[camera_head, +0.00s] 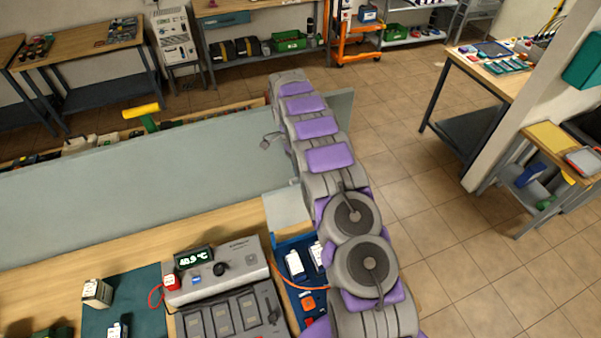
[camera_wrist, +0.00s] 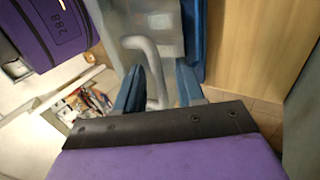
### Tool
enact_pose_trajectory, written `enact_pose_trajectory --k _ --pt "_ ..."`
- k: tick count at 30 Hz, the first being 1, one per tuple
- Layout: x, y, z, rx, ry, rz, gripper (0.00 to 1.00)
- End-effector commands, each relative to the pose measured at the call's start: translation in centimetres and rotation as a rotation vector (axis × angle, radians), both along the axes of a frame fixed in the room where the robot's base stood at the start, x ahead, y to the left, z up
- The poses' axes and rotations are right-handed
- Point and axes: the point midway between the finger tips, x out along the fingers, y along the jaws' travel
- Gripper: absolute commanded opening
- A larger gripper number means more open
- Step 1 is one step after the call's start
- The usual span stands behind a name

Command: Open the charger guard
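The charger (camera_head: 215,270) is a grey unit on the bench with a lit readout of 40.9 °C. In the wrist view a pale, see-through panel that looks like the guard (camera_wrist: 172,18) carries a grey bent handle (camera_wrist: 153,62). My gripper (camera_wrist: 160,70) has its two blue fingers apart, one on each side of the handle. Gaps show between fingers and handle, and I cannot see any contact. In the head view my gripper is hidden behind my arm. A pale plate (camera_head: 287,212) beside my arm may be part of the guard.
A long grey partition (camera_head: 130,178) stands along the back of the wooden bench (camera_head: 75,262). A blue tray (camera_head: 285,243) with small parts lies right of the charger. An orange cable (camera_head: 300,287) crosses it. The tiled floor on the right (camera_head: 430,230) is clear.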

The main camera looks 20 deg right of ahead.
Motion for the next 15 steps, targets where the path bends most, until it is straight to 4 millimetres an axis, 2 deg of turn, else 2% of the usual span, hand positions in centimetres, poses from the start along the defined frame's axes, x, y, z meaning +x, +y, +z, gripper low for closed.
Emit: enact_pose_trajectory --k 8,15 --pt "0.0 0.0 0.4 -0.001 0.0 -0.001 0.38" --pt "0.1 0.1 2.6 -0.001 0.0 -0.001 0.38"
